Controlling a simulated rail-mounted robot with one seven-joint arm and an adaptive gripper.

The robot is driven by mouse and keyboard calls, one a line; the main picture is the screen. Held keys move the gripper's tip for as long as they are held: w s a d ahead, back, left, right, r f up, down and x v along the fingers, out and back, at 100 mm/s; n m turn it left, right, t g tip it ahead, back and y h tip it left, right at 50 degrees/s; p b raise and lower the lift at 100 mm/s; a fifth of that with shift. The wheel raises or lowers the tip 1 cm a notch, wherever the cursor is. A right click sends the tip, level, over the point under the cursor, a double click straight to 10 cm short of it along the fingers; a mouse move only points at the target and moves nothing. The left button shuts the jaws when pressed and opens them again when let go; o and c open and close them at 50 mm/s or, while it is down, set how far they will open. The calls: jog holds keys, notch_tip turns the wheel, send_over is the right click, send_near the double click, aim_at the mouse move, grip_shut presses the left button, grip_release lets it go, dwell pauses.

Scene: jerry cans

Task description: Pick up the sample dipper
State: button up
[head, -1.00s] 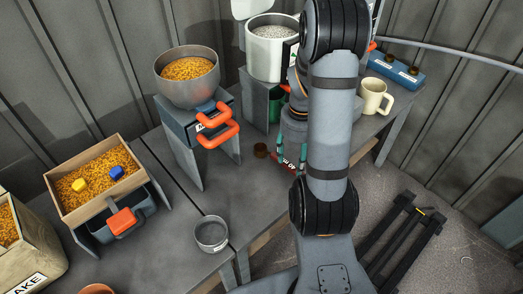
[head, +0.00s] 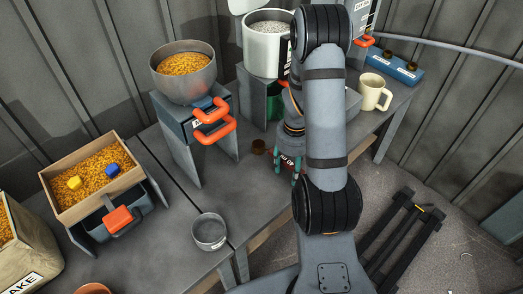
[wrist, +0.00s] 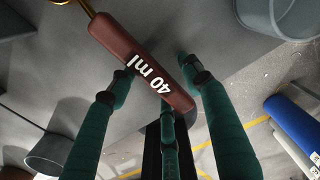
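The sample dipper shows in the wrist view as a dark red handle (wrist: 150,72) marked "40 ml", with a brass-coloured rod (wrist: 88,6) at its upper left end. In the head view its red handle (head: 288,161) lies on the table, partly hidden by my fingers. A small brown cup (head: 259,147) beside it looks like its bowl. My gripper (wrist: 155,78) has teal fingers, spread open. They point at the handle, one tip near each long side. I cannot tell whether they touch it. In the head view my gripper (head: 288,176) is low over the table's front edge.
A steel bowl of grain (head: 184,73) sits on a stand with orange handles (head: 212,123) left of my gripper. A white pot (head: 270,45) stands behind. A cream mug (head: 373,92) is at right. A grey round dish (head: 209,232) is at front left.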

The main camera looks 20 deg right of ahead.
jog(key=shift+c, duration=1.2)
grip_shut()
